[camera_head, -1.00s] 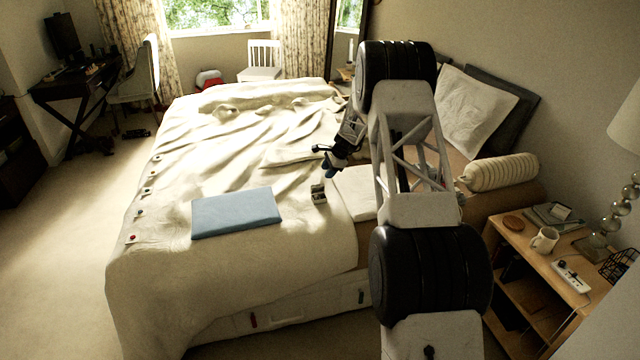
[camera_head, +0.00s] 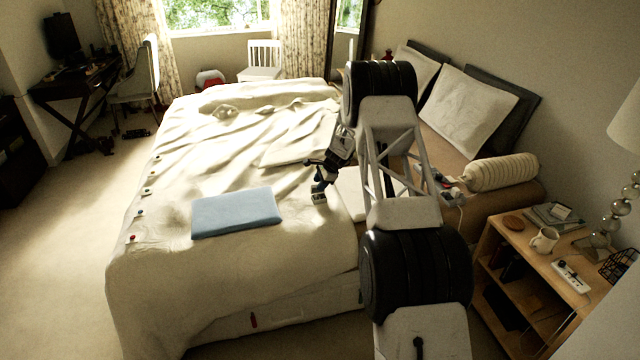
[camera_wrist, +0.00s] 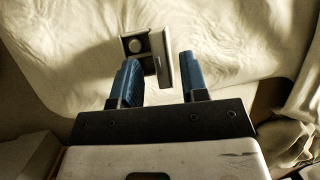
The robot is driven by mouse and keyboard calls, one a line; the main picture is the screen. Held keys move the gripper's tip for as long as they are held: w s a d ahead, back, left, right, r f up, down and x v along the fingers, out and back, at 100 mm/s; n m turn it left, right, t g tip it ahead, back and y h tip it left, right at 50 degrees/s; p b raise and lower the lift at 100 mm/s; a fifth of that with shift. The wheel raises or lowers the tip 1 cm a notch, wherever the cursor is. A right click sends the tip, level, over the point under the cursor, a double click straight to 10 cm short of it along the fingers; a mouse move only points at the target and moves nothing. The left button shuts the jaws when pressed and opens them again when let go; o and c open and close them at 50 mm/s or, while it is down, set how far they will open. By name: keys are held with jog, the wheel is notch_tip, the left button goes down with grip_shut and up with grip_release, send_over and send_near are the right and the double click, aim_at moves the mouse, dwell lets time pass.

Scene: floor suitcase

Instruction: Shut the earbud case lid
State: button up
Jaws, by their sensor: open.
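The earbud case (camera_head: 319,198) is a small pale box on the cream bed cover, right of the blue pad.
A flat blue pad (camera_head: 236,212) lies on the bed (camera_head: 180,270) left of the case. The cover around the case is wrinkled but mostly clear. A rolled bolster (camera_head: 502,172) and pillows (camera_head: 465,115) are at the right. A wooden nightstand (camera_head: 500,228) holds a mug (camera_head: 544,240).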

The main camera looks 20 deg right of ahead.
grip_shut()
dwell(0.3)
jog(key=shift+s+t, duration=0.3)
jog(key=shift+t, duration=0.1)
jog(key=shift+s+f+n+t, duration=0.15)
jog(key=shift+s+n+t, duration=0.2)
jog(key=shift+t, duration=0.35)
jog(key=shift+s+f+n+t+y, duration=0.2)
jog(key=shift+s+t, duration=0.25)
jog(key=shift+t, duration=0.3)
jog(key=shift+s+f+n+t+y, duration=0.1)
jog(key=shift+s+f+t, duration=0.3)
jog(key=shift+t, duration=0.35)
jog(key=shift+s, duration=0.1)
grip_release()
jog(key=shift+s+d+r, duration=0.1)
jog(key=shift+r, duration=0.05)
